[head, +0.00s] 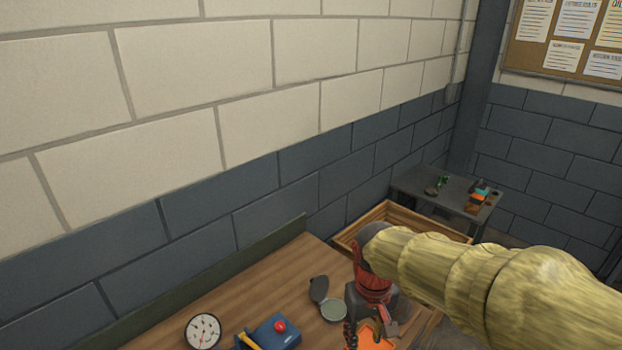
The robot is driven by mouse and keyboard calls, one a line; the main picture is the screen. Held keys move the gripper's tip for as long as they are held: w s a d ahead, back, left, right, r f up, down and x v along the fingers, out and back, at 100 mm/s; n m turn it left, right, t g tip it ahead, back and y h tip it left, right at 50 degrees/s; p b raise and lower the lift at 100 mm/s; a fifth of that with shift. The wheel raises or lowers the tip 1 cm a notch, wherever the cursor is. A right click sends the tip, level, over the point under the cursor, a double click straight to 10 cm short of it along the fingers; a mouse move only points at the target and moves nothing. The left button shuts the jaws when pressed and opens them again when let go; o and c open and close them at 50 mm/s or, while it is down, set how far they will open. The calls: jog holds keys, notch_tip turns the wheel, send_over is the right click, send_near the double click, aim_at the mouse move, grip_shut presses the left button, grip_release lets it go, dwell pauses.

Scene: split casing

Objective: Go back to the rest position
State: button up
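My arm, in a yellowish sleeve, reaches in from the right in the head view. My gripper (370,325) hangs from its red wrist over the wooden workbench (245,290), near the bottom edge. An orange piece (377,339) shows below and between its fingers. Whether the fingers touch or hold it cannot be told. A round dark casing part (318,289) stands tilted beside a round greenish part (333,310), just left of my gripper. Whether these two are joined is unclear.
A dial gauge (203,331) and a blue box (271,334) with a red button lie at the front left. A wooden crate (385,211) stands beyond the bench. A grey side table (413,180) with small items is behind it. A block wall borders the left.

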jog(key=s+d+r+m+t+b, duration=0.1)
jog(key=s+d+r+t, duration=0.1)
jog(key=s, duration=0.4)
jog(key=s+d+r+m+t+b, duration=0.1)
jog(key=s+d+r+t+b, duration=0.1)
jog(key=s+d+r+t, duration=0.1)
jog(key=shift+s+d+r+m, duration=0.4)
jog(key=shift+s+d+r, duration=0.25)
jog(key=shift+s+d, duration=0.9)
